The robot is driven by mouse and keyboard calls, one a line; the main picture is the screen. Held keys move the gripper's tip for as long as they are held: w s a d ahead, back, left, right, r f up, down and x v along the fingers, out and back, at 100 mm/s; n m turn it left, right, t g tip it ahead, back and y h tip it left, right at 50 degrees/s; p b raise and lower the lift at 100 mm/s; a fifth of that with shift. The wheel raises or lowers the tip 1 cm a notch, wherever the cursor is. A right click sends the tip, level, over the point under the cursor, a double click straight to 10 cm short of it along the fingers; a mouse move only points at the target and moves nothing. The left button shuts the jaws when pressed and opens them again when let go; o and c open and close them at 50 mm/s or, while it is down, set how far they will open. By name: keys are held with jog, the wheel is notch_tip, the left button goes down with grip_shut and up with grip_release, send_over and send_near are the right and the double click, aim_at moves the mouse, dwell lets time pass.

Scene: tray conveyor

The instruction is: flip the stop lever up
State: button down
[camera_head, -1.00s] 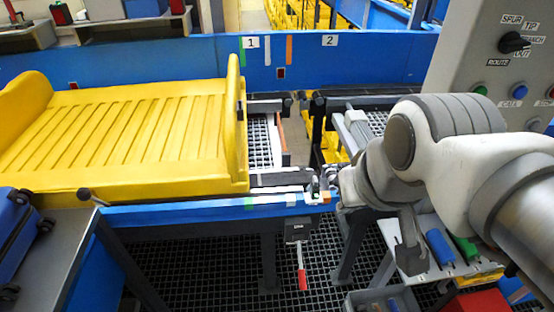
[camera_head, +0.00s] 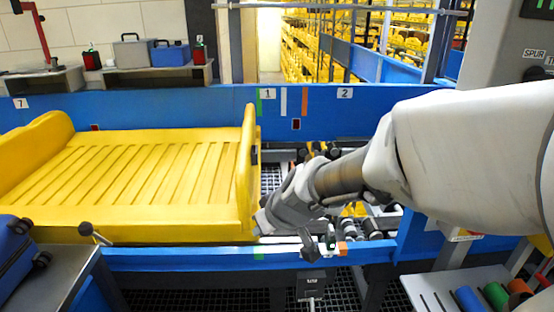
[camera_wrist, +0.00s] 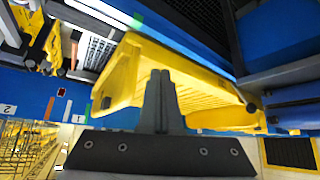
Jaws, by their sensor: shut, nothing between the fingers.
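The stop lever's dark box (camera_head: 311,284) hangs under the blue front rail in the head view. Only a short piece of the lever's pale stem (camera_head: 312,303) shows below it, at the frame's bottom edge. The red handle is out of view. My gripper (camera_head: 263,224) is above and left of the box, near the right end of the yellow tray. In the wrist view my gripper (camera_wrist: 160,74) has its fingers together with nothing between them. The yellow tray (camera_wrist: 128,75) lies behind the fingers; I cannot tell if they touch it.
The yellow tray (camera_head: 130,228) fills the conveyor at left. The blue front rail (camera_head: 180,259) runs above the lever box. A knobbed lever (camera_head: 86,229) stands at left by a blue case (camera_head: 12,245). Colored cylinders (camera_head: 468,299) lie on a rack at lower right.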

jog(key=w+a+f+n+h+b, duration=0.2)
jog(key=w+f+b, duration=0.1)
jog(key=f, duration=1)
jog(key=w+a+f+n+h+b, duration=0.1)
jog(key=w+f+n+h+b, duration=0.15)
jog(key=f, duration=1.05)
jog(key=s+d+f+n+h+b, duration=0.1)
jog(key=s+d+f+h, duration=0.1)
jog(key=f, duration=0.5)
jog(key=s+d+f+n+h+b, duration=0.2)
jog(key=s+d+f+h, duration=0.1)
jog(key=f, duration=0.4)
jog(key=s+d+f+n+h+b, duration=0.1)
jog(key=s+d+f+h, duration=0.1)
jog(key=f, duration=0.4)
jog(key=shift+s+d+f+n+g+h, duration=0.35)
jog(key=shift+d+f+g+h, duration=0.1)
jog(key=shift+d, duration=0.25)
jog(key=shift+w+b, duration=0.1)
jog(key=shift+b, duration=0.2)
